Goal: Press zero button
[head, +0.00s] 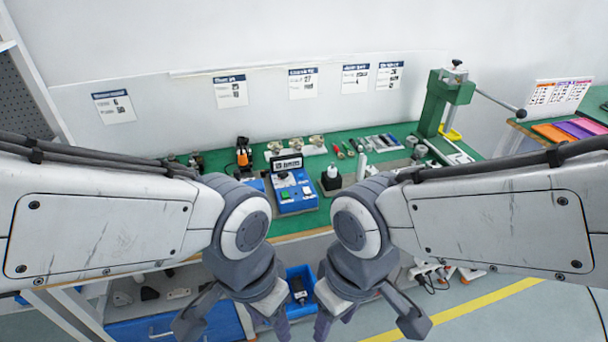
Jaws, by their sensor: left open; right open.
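A blue tester box (293,191) with a small dark-framed display (288,163) stands on the green bench top, near its front edge. A green button (285,195) and a lighter button (306,190) show on its front; I cannot read their labels. My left gripper (230,334) is open and empty, low in front of the bench. My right gripper (366,332) is open and empty, also low in front of the bench and to the right. Both are apart from the box.
A black fixture (331,178) stands right of the box, and an orange-and-black device (243,155) to its left. A green press (440,110) with a long lever stands at the right. A blue bin (301,283) sits below the bench. Small parts and tools lie along the back.

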